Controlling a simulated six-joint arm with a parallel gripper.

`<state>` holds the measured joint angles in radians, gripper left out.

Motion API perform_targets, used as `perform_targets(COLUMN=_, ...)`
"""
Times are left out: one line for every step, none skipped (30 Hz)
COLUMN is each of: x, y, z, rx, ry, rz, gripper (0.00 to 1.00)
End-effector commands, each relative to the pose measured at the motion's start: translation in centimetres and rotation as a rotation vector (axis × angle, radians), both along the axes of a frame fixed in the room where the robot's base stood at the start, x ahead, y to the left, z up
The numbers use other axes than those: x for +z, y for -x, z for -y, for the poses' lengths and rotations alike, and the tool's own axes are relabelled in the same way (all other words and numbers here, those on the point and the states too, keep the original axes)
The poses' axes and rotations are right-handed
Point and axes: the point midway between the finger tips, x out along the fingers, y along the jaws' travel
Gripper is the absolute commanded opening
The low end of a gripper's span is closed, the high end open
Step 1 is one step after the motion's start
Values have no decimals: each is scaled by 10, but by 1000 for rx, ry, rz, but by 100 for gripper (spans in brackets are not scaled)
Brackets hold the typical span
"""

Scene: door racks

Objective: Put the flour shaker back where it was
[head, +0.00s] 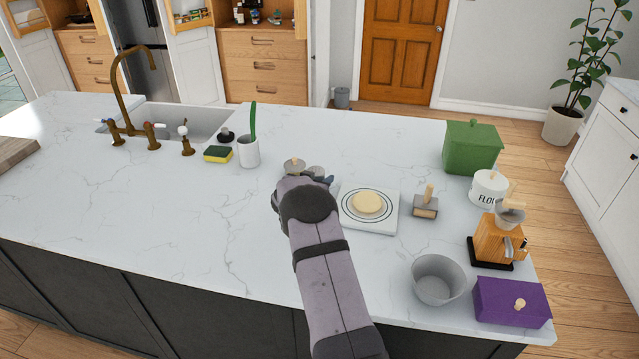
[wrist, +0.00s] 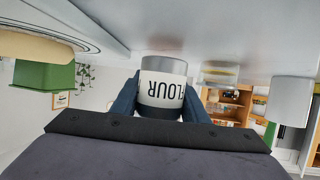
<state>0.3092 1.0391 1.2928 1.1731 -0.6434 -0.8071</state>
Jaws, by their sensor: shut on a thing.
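The flour shaker (wrist: 163,88) is a small white can with black FLOUR lettering and a grey band. My gripper (wrist: 163,103) is shut on it, one dark blue finger on each side. The wrist view is upside down, so the shaker looks upright, its base close to the counter. I cannot tell whether it touches. In the head view my gripper (head: 318,178) is over the middle of the counter, just left of the scale, and my arm hides most of the shaker.
The white scale (head: 350,221) bears a pale round piece of dough (head: 367,203). A white cup (head: 248,152) and sponge (head: 217,154) are farther left.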

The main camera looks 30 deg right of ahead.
Motion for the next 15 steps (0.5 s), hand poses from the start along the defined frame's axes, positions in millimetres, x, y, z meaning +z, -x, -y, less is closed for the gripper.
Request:
perform_targets(x=-6, y=0, z=0, rx=1, ry=1, rz=-3, gripper=16)
perform_targets(x=-10, y=0, z=0, rx=1, ry=1, rz=-3, gripper=16)
perform_targets(x=-14, y=0, z=0, rx=0, ry=0, rz=-2, gripper=16)
perform_targets(x=-15, y=0, z=0, rx=0, ry=1, rz=-2, gripper=16)
perform_targets(x=-17, y=0, z=0, rx=1, ry=1, rz=-2, gripper=16)
perform_targets(x=-18, y=0, z=0, rx=1, ry=2, rz=-1, gripper=16)
perform_targets(x=-19, y=0, z=0, rx=0, ry=2, rz=0, gripper=16)
perform_targets(x=-19, y=0, z=0, rx=0, ry=2, rz=0, gripper=16)
perform_targets(x=-19, y=0, z=0, rx=0, ry=2, rz=1, gripper=16)
perform_targets(x=-19, y=0, z=0, rx=0, ry=2, rz=1, gripper=16)
perform_targets(x=-19, y=0, z=0, rx=0, ry=2, rz=1, gripper=16)
perform_targets(x=-19, y=0, z=0, rx=0, ry=2, rz=1, gripper=16)
perform_targets(x=-19, y=0, z=0, rx=0, ry=2, rz=1, gripper=16)
perform_targets(x=-19, y=0, z=0, rx=0, ry=2, rz=1, gripper=16)
perform_targets(x=-20, y=0, z=0, rx=0, ry=1, rz=0, gripper=16)
